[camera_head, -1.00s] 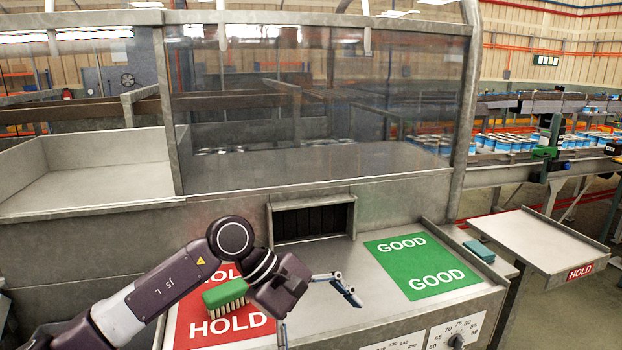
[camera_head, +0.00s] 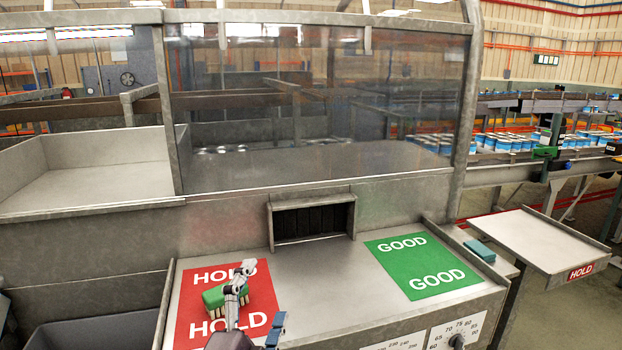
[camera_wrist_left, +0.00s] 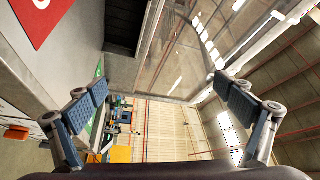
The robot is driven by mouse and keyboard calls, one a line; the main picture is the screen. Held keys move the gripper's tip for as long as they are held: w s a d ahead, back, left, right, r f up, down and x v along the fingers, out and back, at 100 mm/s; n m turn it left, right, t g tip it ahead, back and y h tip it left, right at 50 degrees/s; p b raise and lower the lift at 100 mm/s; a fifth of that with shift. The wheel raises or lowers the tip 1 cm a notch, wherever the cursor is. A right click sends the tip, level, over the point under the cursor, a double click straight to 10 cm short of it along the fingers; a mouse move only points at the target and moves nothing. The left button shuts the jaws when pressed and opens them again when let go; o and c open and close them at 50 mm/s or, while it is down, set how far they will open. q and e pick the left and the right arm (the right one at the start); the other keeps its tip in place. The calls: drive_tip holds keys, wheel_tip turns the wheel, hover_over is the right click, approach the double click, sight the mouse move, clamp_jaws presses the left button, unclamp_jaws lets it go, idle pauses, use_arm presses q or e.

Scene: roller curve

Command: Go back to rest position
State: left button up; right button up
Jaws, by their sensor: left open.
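My left gripper (camera_head: 262,300) is at the bottom of the head view, in front of the red HOLD mat (camera_head: 262,283). Its fingers are spread and hold nothing. In the left wrist view the two blue-padded fingers (camera_wrist_left: 160,108) stand wide apart with nothing between them. A green brush (camera_head: 214,297) with pale bristles lies on the red mat, partly hidden behind a finger in the head view. My right gripper is not in view.
The green GOOD mat (camera_head: 420,268) is on the right of the metal counter (camera_head: 325,290). A dark opening (camera_head: 312,221) is in the back wall. A teal block (camera_head: 480,250) lies at the right edge, beside a HOLD side tray (camera_head: 540,238). A grey bin (camera_head: 90,322) stands lower left.

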use_arm(q)
drive_tip(key=s+a+f+n+g+y, duration=0.2)
drive_tip(key=s+a+f+n+g, duration=0.3)
drive_tip(key=f, duration=0.5)
drive_tip(key=s+a+f+n+g+y, duration=0.3)
drive_tip(key=s+a+f+n, duration=0.3)
drive_tip(key=f, duration=0.5)
drive_tip(key=s+f+n+g, duration=0.2)
drive_tip(key=s+f+g, duration=0.25)
drive_tip(key=s, duration=0.65)
drive_tip(key=s+f+n+g, duration=0.25)
drive_tip(key=s+f, duration=0.35)
drive_tip(key=s, duration=0.4)
wheel_tip(320, 180, down, 26)
drive_tip(key=s+a+r+g, duration=0.1)
drive_tip(key=s+g, duration=0.1)
drive_tip(key=s+a+f+g, duration=0.1)
drive_tip(key=s+a+f, duration=0.2)
drive_tip(key=s+f, duration=1.3)
drive_tip(key=shift+s+f+m+h, duration=0.15)
drive_tip(key=shift+s+m+h, duration=0.15)
drive_tip(key=shift+s+m, duration=0.2)
